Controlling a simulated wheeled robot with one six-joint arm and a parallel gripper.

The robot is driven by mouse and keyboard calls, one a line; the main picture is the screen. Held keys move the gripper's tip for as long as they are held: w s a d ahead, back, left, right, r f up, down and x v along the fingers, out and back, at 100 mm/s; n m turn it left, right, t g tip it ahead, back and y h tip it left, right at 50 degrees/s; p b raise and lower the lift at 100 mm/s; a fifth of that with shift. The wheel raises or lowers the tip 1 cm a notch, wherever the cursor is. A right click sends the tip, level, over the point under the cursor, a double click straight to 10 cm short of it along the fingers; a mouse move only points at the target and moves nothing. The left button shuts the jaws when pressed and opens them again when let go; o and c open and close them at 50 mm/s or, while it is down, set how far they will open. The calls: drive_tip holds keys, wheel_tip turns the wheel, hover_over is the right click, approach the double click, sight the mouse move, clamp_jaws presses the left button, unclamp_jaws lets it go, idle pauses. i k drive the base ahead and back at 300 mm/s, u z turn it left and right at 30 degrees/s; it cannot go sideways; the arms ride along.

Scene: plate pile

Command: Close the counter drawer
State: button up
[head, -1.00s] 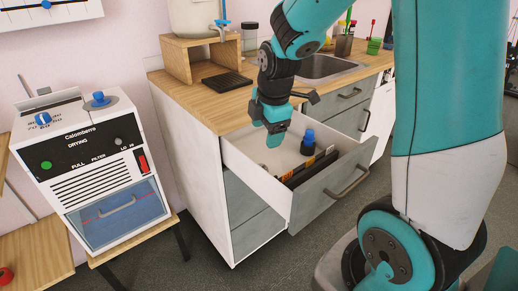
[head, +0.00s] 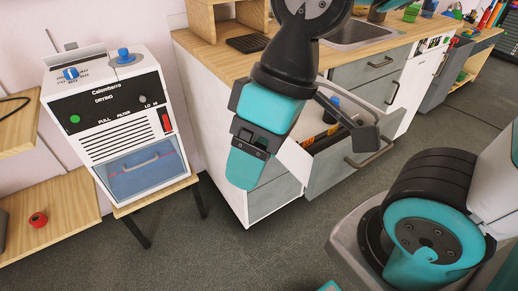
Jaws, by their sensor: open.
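The counter drawer (head: 343,170) has a grey front with a dark bar handle (head: 370,153) and stands pulled out of the counter (head: 208,110). A blue-topped item and dark and orange items show inside it. My gripper (head: 243,168) is in front of the counter, to the left of the drawer, pointing down. It is open and holds nothing that I can see. I cannot tell whether the gripper touches the drawer side.
A white drying machine (head: 105,95) stands on a wooden stand at the left. A red round thing (head: 38,219) lies on a low wooden shelf (head: 70,215). The sink (head: 358,33) is in the worktop. The grey floor (head: 230,262) in front is clear.

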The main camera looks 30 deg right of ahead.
sight(323, 164)
drive_tip(key=z, duration=1.65)
drive_tip(key=k, duration=0.35)
drive_tip(key=z, duration=0.55)
